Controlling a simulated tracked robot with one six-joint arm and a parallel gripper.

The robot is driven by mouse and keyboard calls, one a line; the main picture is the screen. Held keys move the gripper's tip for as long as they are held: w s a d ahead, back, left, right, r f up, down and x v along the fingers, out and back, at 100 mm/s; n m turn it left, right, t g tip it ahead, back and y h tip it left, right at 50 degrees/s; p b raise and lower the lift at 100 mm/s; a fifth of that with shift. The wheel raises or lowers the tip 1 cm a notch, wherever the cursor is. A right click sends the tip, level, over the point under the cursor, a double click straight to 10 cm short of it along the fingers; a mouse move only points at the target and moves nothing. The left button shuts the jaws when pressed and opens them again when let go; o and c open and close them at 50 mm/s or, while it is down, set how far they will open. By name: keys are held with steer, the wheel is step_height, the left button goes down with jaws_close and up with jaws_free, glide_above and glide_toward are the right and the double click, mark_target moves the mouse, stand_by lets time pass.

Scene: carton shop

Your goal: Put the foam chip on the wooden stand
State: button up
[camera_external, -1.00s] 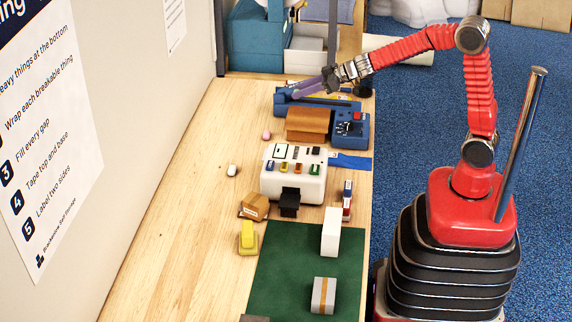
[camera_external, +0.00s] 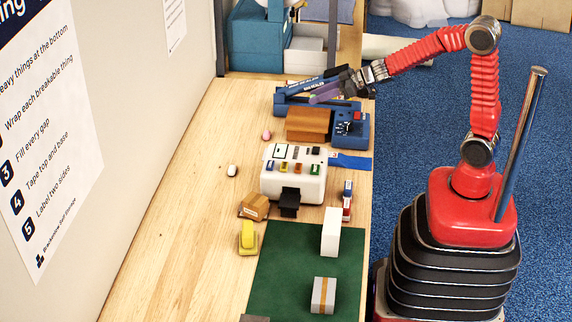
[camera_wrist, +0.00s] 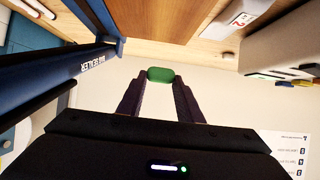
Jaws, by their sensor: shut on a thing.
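A small green piece, which looks like the foam chip (camera_wrist: 160,74), sits between the fingertips of my gripper (camera_wrist: 160,82) in the wrist view. My gripper (camera_external: 312,98) is shut on it and is held up near the blue sealer at the far end of the bench. The chip cannot be made out in the external view. The wooden stand (camera_external: 308,122) is a brown block on the bench, nearer the camera than my gripper. A wooden surface, likely the stand, also shows at the top of the wrist view (camera_wrist: 160,18).
The blue sealer (camera_external: 350,129) stands beside and behind the stand, with its long arm (camera_wrist: 75,80) close to my gripper. A white machine (camera_external: 293,183) stands in front of the stand. Pink (camera_external: 267,134) and white (camera_external: 232,170) pieces lie left on mostly bare bench.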

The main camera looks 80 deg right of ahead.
glide_above(319, 122)
steer(key=shift+w+d+f, duration=0.1)
steer(key=shift+w+f, duration=0.05)
steer(key=shift+f, duration=0.95)
steer(key=shift+w+f, duration=0.15)
steer(key=shift+f, duration=0.9)
steer(key=shift+f, duration=1.85)
steer(key=shift+f, duration=0.1)
steer(key=o, duration=1)
steer(key=shift+s+r, duration=0.3)
steer(key=shift+v, duration=5.7)
